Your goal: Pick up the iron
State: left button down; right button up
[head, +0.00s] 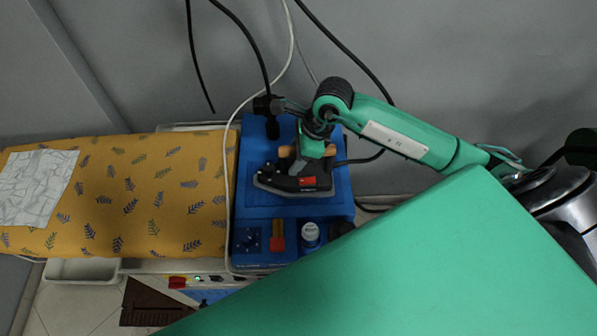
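The iron (297,182), dark with a red mark on its side, sits on the blue steam station (338,207) with its tip to the left. Its light brown handle shows partly at the top. My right gripper (308,151) is right over the handle, its arm coming in from the right. It covers part of the handle, and its fingertips are too small and dark to tell whether they are closed on it. The iron appears to rest on the station. My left gripper is not in view.
A yellow leaf-patterned ironing board (150,215) lies to the left, with a folded pale cloth (38,187) on it. Black and white cables hang behind and beside the station. A red knob (277,243) and a white cap (310,232) stand up at its front.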

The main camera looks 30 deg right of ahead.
grip_shut()
dwell(1.1)
jog(key=shift+w+r, duration=0.15)
jog(key=shift+r, duration=0.15)
jog(key=shift+w+f, duration=0.1)
